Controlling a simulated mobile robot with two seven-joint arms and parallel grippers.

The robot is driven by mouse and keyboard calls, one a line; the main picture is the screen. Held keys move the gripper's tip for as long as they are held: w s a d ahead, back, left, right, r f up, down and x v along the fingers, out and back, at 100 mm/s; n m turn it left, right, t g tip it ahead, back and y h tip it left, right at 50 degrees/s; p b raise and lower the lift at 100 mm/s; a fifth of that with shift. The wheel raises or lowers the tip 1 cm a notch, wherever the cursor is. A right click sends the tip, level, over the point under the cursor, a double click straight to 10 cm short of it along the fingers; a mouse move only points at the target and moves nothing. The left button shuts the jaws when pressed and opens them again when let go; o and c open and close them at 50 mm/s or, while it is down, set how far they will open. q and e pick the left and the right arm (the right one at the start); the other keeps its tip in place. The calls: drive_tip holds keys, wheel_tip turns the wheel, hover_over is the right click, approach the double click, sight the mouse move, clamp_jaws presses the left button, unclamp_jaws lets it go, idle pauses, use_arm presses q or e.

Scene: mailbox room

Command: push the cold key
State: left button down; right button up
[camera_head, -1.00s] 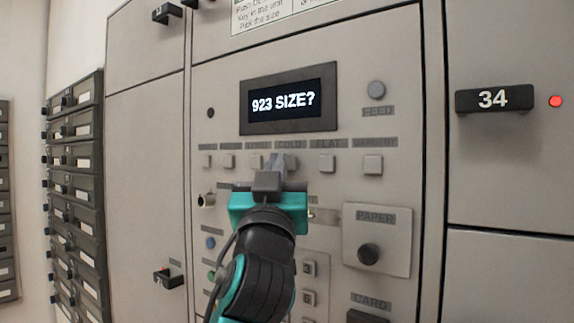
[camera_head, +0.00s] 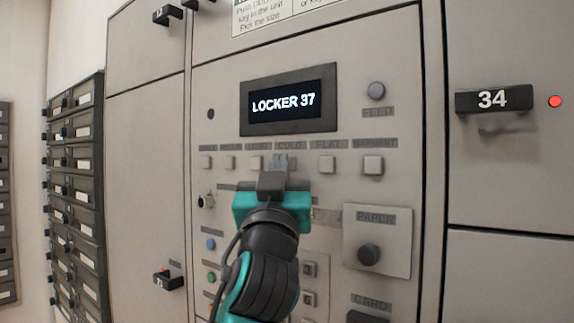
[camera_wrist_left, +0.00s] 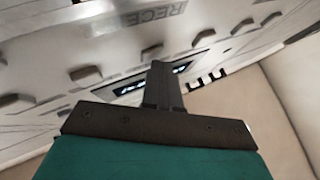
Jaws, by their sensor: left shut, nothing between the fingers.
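The cold key sits in the row of small square keys below the display, under the COLD label (camera_head: 289,145). My left gripper (camera_head: 280,161) is right in front of it and hides most or all of it. The fingers are shut with nothing between them and point at the panel. I cannot tell whether the tips touch the key. The display (camera_head: 284,103) reads LOCKER 37. In the left wrist view the shut fingers (camera_wrist_left: 161,84) reach toward the panel with its keys. My right gripper is not in view.
The flat key (camera_head: 327,164) and garment key (camera_head: 373,165) are to the right, and more keys are to the left. A paper panel with a dark knob (camera_head: 368,254) is lower right. Locker 34's handle (camera_head: 494,101) has a red light (camera_head: 555,101) beside it.

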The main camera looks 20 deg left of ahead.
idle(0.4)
use_arm(q)
drive_tip(key=shift+s+a, duration=0.25)
drive_tip(key=shift+s, duration=0.5)
drive_tip(key=s, duration=0.1)
drive_tip(key=s+a+p, duration=0.1)
drive_tip(key=s, duration=0.2)
drive_tip(key=shift+s+a, duration=0.35)
drive_tip(key=shift+a, duration=0.05)
idle(0.4)
